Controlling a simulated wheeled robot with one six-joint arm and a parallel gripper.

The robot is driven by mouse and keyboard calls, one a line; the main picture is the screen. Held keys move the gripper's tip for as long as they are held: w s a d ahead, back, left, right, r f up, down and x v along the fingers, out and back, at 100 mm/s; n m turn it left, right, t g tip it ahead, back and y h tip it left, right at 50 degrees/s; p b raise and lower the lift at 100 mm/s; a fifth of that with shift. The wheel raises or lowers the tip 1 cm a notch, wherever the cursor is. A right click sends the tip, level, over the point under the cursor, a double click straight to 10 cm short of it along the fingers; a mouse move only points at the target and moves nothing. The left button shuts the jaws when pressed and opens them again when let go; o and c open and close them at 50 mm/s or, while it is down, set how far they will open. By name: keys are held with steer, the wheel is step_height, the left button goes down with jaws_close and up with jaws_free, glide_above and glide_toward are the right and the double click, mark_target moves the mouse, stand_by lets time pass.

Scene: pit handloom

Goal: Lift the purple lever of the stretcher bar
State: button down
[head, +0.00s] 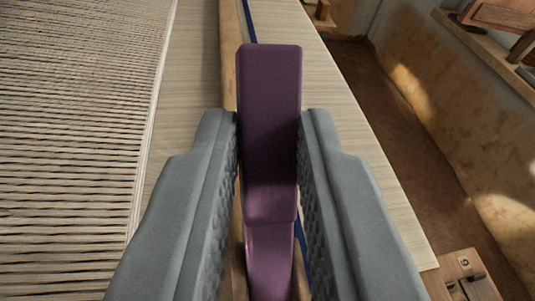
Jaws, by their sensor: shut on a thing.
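The purple lever (270,130) stands out in the middle of the head view, between the two grey fingers of my gripper (269,165). My gripper is shut on the lever, with a textured inner pad against each side. The lever's far end extends past the fingertips, and its lower part runs down between the fingers. The wooden stretcher bar (229,60) lies behind the lever along the cloth, with a blue strip (249,20) beside it. The lever and my fingers hide much of the bar.
Pale woven cloth (345,140) spreads under the bar. Rows of warp threads (70,140) fill the left side. A brown floor strip (400,120) and a wall with a wooden ledge (490,50) lie at right.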

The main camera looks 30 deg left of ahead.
steer(key=c, duration=1.3)
jaws_free()
steer(key=v, duration=1.7)
steer(key=shift+d, duration=0.25)
steer(key=shift+c, duration=0.5)
